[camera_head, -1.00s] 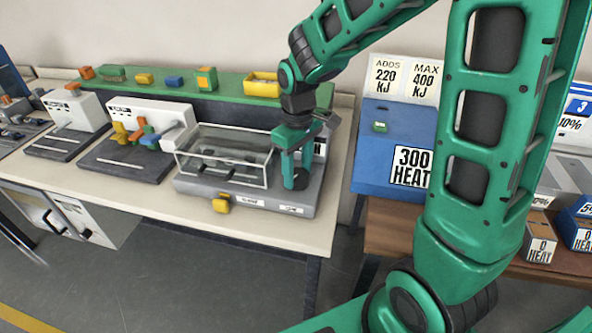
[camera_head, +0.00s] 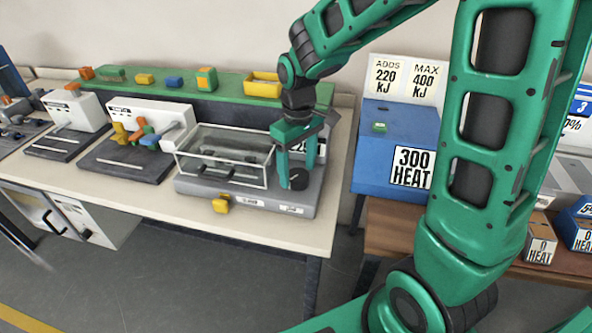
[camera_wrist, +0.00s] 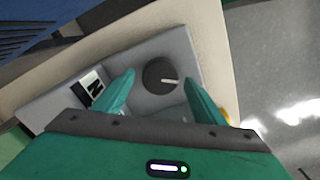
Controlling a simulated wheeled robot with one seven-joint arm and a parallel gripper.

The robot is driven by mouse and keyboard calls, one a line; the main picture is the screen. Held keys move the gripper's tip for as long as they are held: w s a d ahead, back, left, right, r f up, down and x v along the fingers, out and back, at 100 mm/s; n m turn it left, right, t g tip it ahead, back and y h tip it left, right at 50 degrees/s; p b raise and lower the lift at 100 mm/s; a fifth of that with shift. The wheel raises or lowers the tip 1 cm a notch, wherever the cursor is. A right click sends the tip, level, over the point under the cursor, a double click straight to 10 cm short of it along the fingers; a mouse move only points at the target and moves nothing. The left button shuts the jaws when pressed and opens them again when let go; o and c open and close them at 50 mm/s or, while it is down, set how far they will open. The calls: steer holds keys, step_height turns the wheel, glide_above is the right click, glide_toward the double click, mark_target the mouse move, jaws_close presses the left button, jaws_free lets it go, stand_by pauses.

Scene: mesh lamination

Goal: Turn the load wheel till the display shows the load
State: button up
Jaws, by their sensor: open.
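The load wheel (camera_wrist: 162,76) is a dark round knob with a white pointer line, on the grey top of the machine (camera_head: 245,203). My gripper (camera_head: 292,186) points down at the machine's right end; in the wrist view the gripper (camera_wrist: 158,95) is open, with one finger on either side of the wheel. Gaps show between the fingers and the wheel, so it is not held. The display (camera_head: 321,146) stands behind my gripper and is partly hidden by it; a part of a dark character shows in the wrist view on the display (camera_wrist: 90,88).
A clear-walled box (camera_head: 222,165) sits on the machine just left of my gripper. A blue box (camera_head: 385,150) marked 300 HEAT stands to the right. More machines (camera_head: 125,165) stand to the left.

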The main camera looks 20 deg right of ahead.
mark_target(298, 174)
step_height(298, 174, up, 10)
steer(key=shift+f, duration=0.2)
stand_by(0.5)
steer(key=s+d+f+m, duration=0.1)
steer(key=s+d+m, duration=0.4)
steer(key=s+d, duration=0.3)
steer(key=s+d+f+m, duration=0.1)
steer(key=s+d+m, duration=0.5)
steer(key=s, duration=0.9)
steer(key=d, duration=0.3)
steer(key=shift+s+d+f, duration=0.15)
steer(key=shift+s+f, duration=0.2)
steer(key=shift+f, duration=0.05)
steer(key=shift+w+f, duration=0.25)
steer(key=shift+w, duration=0.4)
